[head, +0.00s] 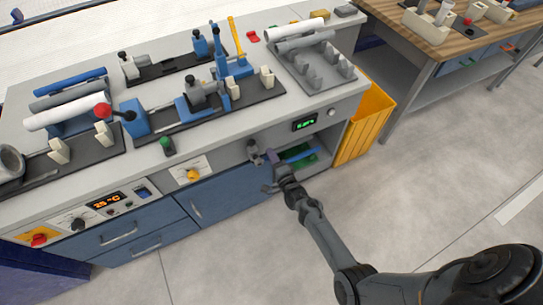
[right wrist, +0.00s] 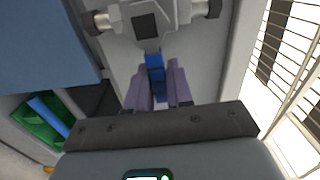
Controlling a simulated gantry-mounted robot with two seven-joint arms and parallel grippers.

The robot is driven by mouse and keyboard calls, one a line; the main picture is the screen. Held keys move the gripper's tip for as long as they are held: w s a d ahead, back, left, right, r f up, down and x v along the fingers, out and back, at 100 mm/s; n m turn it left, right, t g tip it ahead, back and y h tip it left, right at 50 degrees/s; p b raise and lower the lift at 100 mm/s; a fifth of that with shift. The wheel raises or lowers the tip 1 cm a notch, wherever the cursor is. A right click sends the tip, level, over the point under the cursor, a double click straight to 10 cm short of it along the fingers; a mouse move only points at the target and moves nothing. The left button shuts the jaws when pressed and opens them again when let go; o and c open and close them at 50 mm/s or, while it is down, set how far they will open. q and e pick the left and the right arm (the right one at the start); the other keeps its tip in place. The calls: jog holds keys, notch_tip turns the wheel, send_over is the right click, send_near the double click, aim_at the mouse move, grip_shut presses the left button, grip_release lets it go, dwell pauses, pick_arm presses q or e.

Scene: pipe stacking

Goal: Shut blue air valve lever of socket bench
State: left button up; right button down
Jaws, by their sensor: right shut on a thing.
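The blue air valve lever (right wrist: 155,68) hangs down from a grey valve body (right wrist: 147,22) in the right wrist view. In the head view the valve (head: 254,150) sits on the front face of the socket bench (head: 230,152). My right gripper (head: 271,157) reaches up to it from below. In the right wrist view the purple-grey fingers of the gripper (right wrist: 158,82) lie on both sides of the lever, shut on it. The lever's lower end is partly hidden between the fingers. My left gripper is not in view.
An open bay beside the valve holds a green tray (head: 299,155) with a blue pipe. A yellow bin (head: 364,122) stands at the bench's right end. Blue doors (head: 225,203) lie below left. The floor (head: 420,180) in front is clear.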

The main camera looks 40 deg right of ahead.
jog(key=shift+f+m, duration=0.3)
jog(key=shift+m, duration=0.1)
jog(key=c, duration=1.1)
grip_release()
jog(key=shift+r, duration=0.1)
jog(key=s+a+p, duration=0.2)
jog(key=s+p, duration=0.1)
jog(key=s, duration=0.7)
jog(key=shift+s, duration=0.3)
